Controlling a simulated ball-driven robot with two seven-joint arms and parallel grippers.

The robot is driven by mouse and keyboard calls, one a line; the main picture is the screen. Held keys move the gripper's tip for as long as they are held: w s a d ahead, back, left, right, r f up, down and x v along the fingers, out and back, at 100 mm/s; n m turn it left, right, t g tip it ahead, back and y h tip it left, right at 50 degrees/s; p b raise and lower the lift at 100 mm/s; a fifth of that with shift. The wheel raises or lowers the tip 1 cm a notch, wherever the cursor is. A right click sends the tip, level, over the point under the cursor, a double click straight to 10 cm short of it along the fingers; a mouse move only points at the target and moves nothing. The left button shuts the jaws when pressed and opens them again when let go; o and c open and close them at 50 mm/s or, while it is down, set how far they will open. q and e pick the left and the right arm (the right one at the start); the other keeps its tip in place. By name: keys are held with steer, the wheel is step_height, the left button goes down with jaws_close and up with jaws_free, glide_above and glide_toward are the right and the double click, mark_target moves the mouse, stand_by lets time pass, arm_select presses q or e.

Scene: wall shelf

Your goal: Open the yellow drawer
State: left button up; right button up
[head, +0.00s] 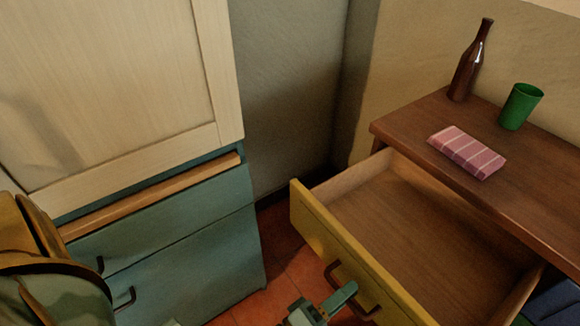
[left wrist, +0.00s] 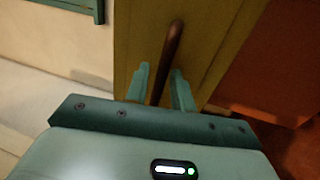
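The yellow drawer (head: 345,255) is pulled far out of the brown wooden cabinet, and its empty wooden inside shows. Its dark bar handle (head: 335,270) is on the front face; in the left wrist view the handle (left wrist: 173,45) runs up between my fingers. My left gripper (head: 338,300) is at the handle, low in front of the drawer. In the left wrist view the two teal fingers (left wrist: 161,85) stand apart on either side of the bar, with a gap showing, so they look open around it. My right gripper is not in view.
On the brown cabinet top (head: 405,125) are a dark bottle (head: 468,68), a green cup (head: 520,106) and a folded pink cloth (head: 467,152). A teal cabinet (head: 190,250) with dark handles stands at left. Red floor (head: 285,255) shows between the cabinets.

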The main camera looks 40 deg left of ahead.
arm_select(q)
steer(key=p+v, duration=0.2)
steer(key=v, duration=1.4)
steer(key=shift+s+f, duration=0.1)
